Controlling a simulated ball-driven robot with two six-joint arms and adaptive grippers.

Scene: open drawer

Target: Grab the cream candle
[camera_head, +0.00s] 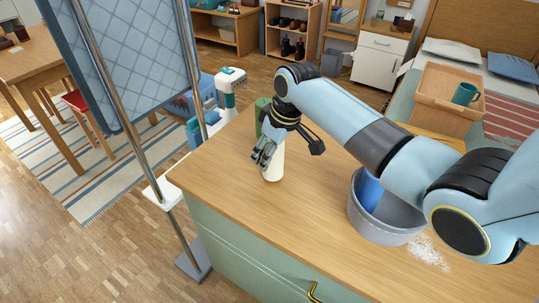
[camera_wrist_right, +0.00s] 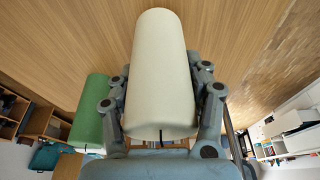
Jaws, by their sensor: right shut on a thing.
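The cream candle (camera_head: 274,162) stands upright on the wooden dresser top in the head view, partly hidden by my right gripper. It fills the middle of the right wrist view (camera_wrist_right: 160,75), between the two fingers. My right gripper (camera_head: 263,156) is shut on the candle, with a finger against each side (camera_wrist_right: 160,105). The arm reaches in from the right. My left gripper is not in view.
A green candle (camera_head: 262,116) stands just behind the cream one, and it also shows in the right wrist view (camera_wrist_right: 90,112). A grey bucket (camera_head: 386,218) with something blue inside stands to the right, beside spilled white grains (camera_head: 428,250). The dresser top's front left is clear.

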